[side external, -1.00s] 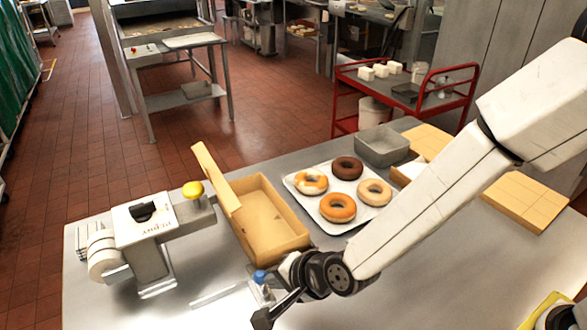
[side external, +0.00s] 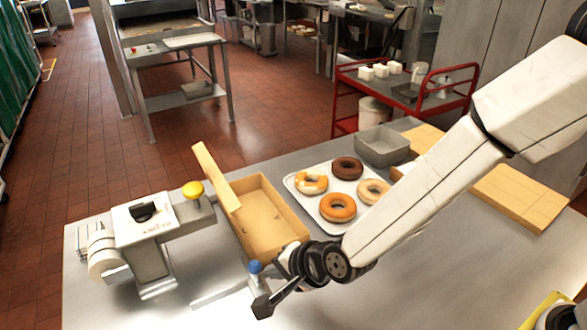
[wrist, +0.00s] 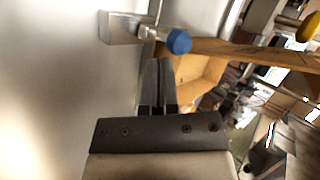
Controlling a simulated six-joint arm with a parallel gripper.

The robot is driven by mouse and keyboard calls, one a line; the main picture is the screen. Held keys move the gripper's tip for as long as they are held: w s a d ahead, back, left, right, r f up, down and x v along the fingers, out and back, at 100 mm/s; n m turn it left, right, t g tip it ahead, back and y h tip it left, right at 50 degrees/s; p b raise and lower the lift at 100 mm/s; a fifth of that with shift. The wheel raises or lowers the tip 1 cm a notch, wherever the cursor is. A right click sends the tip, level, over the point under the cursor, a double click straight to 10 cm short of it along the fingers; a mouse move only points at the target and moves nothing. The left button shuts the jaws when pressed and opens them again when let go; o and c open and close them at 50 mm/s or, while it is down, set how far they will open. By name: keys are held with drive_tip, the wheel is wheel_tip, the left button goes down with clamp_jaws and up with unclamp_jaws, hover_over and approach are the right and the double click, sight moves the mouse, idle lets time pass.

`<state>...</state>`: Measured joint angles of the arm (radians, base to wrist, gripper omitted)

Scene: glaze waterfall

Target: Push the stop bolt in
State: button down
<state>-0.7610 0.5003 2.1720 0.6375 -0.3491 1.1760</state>
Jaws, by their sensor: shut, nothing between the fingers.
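The stop bolt appears to be the short metal pin with a blue cap (side external: 254,267) near the table's front edge. In the wrist view the blue cap (wrist: 179,41) stands out to the right of a small metal block (wrist: 119,27). My gripper (side external: 263,309) is shut and empty, low over the table, just in front of the blue cap in the side view. In the wrist view the closed fingers (wrist: 155,68) reach up to just below the cap. I cannot tell whether they touch the bolt.
A machine with a yellow knob (side external: 193,190) is to the left. A tray (side external: 321,205) of doughnuts and a grey bin (side external: 381,146) lie behind my arm.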

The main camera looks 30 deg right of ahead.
drive_tip(key=s+f+v, duration=0.1)
drive_tip(key=v, duration=1.1)
drive_tip(key=shift+s+d+f, duration=0.15)
drive_tip(key=shift+f, duration=0.05)
drive_tip(key=shift+d, duration=0.1)
drive_tip(key=d+f+n+g+h, duration=0.2)
drive_tip(key=d+n, duration=0.4)
drive_tip(key=d, duration=0.7)
drive_tip(key=d+f+n+g+h, duration=0.2)
drive_tip(key=d+n, duration=0.4)
drive_tip(key=d, duration=0.7)
drive_tip(key=shift+f+n+g, duration=0.25)
drive_tip(key=shift+n+g, duration=0.05)
drive_tip(key=shift+g, duration=0.3)
